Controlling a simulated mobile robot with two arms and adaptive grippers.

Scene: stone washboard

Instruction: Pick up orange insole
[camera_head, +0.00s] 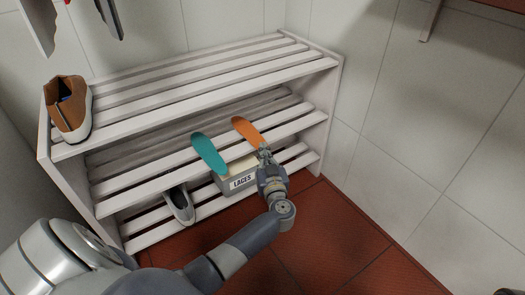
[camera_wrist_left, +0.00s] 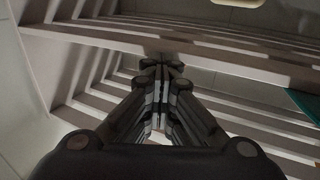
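The orange insole (camera_head: 248,132) lies on the middle shelf in the head view, its near end reaching toward the shelf's front edge. My left gripper (camera_head: 265,152) is at that near end, close against it or touching. In the left wrist view its fingers (camera_wrist_left: 160,72) are drawn together, with only a thin dark gap between them. My right gripper is not in view.
The white slatted shoe rack (camera_head: 190,75) stands against tiled walls. A brown shoe (camera_head: 68,108) is on its top shelf. A box marked LACES (camera_head: 240,182) and a grey shoe (camera_head: 179,205) are on the bottom shelf. Red floor (camera_head: 345,235) is clear at the right.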

